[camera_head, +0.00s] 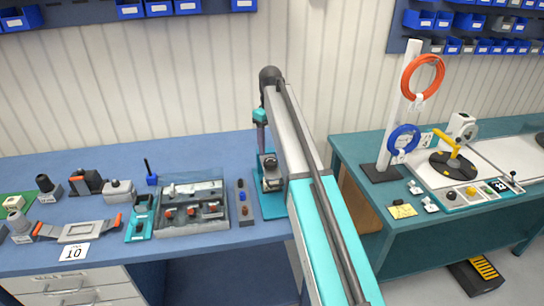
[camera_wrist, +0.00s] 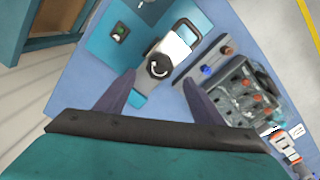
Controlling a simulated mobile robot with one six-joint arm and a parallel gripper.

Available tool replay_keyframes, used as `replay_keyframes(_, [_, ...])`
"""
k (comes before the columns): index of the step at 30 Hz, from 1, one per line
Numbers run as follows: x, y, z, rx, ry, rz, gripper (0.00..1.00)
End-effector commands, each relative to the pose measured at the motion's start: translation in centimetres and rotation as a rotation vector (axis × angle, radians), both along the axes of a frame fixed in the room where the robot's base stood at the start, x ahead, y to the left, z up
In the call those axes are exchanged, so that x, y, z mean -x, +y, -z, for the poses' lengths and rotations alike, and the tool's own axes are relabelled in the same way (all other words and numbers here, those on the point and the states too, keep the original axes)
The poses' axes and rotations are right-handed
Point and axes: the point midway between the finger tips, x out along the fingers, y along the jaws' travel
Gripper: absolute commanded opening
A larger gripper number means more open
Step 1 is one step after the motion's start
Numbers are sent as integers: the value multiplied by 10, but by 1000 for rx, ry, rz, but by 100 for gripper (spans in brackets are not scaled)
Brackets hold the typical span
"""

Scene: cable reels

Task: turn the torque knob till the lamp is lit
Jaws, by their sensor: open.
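The torque knob (camera_wrist: 158,66) is a dark round knob with a white curved arrow, on a silver-grey device (camera_wrist: 175,45) on a teal plate (camera_wrist: 97,42). My gripper (camera_wrist: 158,78) is open in the wrist view. Its two fingers point toward the knob, one on each side, with nothing held; I cannot tell if they touch it. A small dark box with a green spot (camera_wrist: 120,34), perhaps the lamp, is on the plate; I cannot tell if it is lit. In the head view the device (camera_head: 271,182) stands under my wrist, and my arm partly hides the plate.
Beside the plate is a dark strip with coloured knobs (camera_head: 245,198), then a clear-lidded grey tray of parts (camera_head: 190,225). Several tools and a tray with orange handles (camera_head: 75,232) lie left on the blue bench. A teal bench with cable reels (camera_head: 455,163) stands right, across a gap.

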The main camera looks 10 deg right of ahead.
Motion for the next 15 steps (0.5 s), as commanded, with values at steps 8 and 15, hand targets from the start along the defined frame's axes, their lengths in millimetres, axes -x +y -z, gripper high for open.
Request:
replay_keyframes(8, [1,-1,30,0,2,1,62])
replay_keyframes(15, [1,-1,54,0,1,1,62])
